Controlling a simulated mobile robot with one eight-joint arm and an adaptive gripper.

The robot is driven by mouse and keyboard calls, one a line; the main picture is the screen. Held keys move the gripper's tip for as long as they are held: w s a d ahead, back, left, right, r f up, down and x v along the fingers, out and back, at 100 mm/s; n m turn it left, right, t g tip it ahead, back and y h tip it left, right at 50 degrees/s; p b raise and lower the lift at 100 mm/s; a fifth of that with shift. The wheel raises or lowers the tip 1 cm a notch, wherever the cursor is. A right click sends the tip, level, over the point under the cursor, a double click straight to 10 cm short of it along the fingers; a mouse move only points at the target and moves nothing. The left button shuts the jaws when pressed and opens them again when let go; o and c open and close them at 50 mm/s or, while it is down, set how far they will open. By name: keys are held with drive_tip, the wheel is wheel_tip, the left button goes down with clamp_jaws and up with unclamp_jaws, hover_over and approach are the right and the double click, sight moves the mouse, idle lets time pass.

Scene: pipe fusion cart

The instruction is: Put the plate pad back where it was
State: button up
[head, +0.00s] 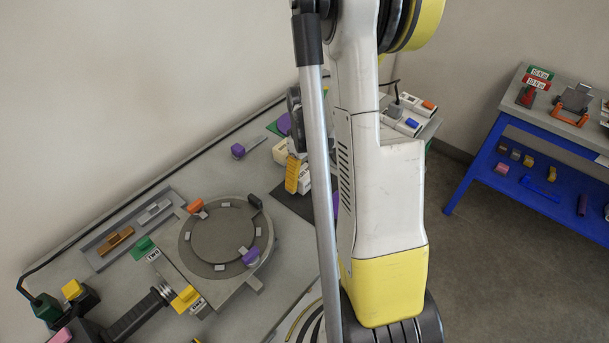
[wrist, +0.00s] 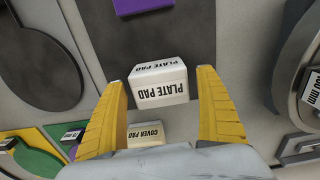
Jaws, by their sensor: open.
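The plate pad (wrist: 160,90) is a white block lettered "PLATE PAD" on its top and side. It sits on a dark grey mat (wrist: 190,30) in the wrist view. My gripper (wrist: 161,78) is open, with one yellow finger on each side of the pad and a small gap to each. A second white block, the cover pad (wrist: 146,132), is nearer my palm and partly hidden by the gripper. In the head view a yellow finger of my gripper (head: 293,174) shows beside white blocks, partly hidden by my arm.
A purple block (wrist: 138,5) lies beyond the pad. A round grey plate fixture (head: 223,236) with coloured tabs stands on the bench, left of the gripper. A tray (head: 130,228) lies behind it. A blue-legged side table (head: 530,150) is at right.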

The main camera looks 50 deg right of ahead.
sight(304, 172)
wheel_tip(304, 172, up, 12)
drive_tip(key=p, duration=0.3)
drive_tip(key=s+a+r+t, duration=0.1)
drive_tip(key=a+r, duration=0.3)
drive_tip(key=a, duration=0.4)
drive_tip(key=s+a+r+t, duration=0.2)
drive_tip(key=a+r+t, duration=0.1)
drive_tip(key=a, duration=0.6)
drive_tip(key=s+a+r+m+t, duration=0.1)
drive_tip(key=s+a+r+t, duration=0.1)
drive_tip(key=a+r, duration=0.3)
drive_tip(key=a+t, duration=0.1)
drive_tip(key=a, duration=0.2)
drive_tip(key=shift+s+a, duration=0.25)
drive_tip(key=shift+r, duration=0.1)
